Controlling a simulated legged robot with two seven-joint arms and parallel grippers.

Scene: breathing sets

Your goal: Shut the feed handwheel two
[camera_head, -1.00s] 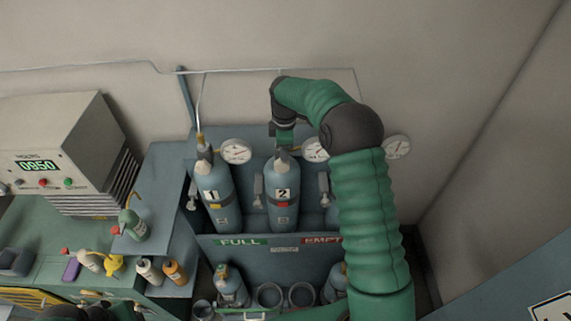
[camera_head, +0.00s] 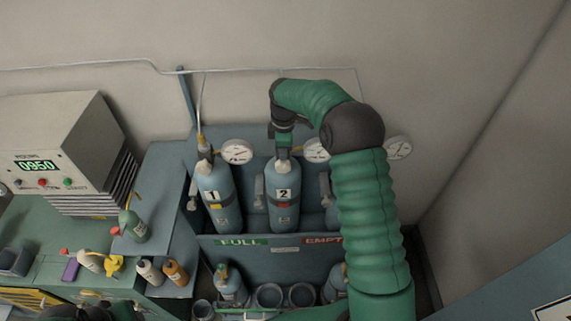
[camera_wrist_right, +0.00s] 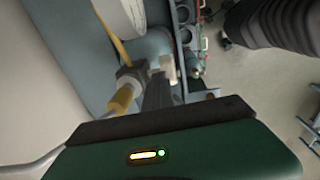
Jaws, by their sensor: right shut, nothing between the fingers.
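Bottle two (camera_head: 283,203), a blue-grey cylinder with a white "2" label and a red patch, stands upright in the middle of the rack. My right gripper (camera_head: 283,152) points down at its top, shut and empty. The feed handwheel two cannot be made out in the head view, as my gripper and wrist cover the bottle's top. In the right wrist view, the dark fingers (camera_wrist_right: 160,92) are together beside a grey fitting with a yellow sleeve (camera_wrist_right: 120,98) and a small pale block (camera_wrist_right: 169,68). Contact cannot be told. My left gripper is not clearly visible.
Bottle one (camera_head: 217,200) stands left of bottle two, with a round gauge (camera_head: 237,151) between them. A second gauge (camera_head: 316,150) is close right of my gripper. My right arm covers the rack's right part. A bench (camera_head: 60,240) with small bottles is at left.

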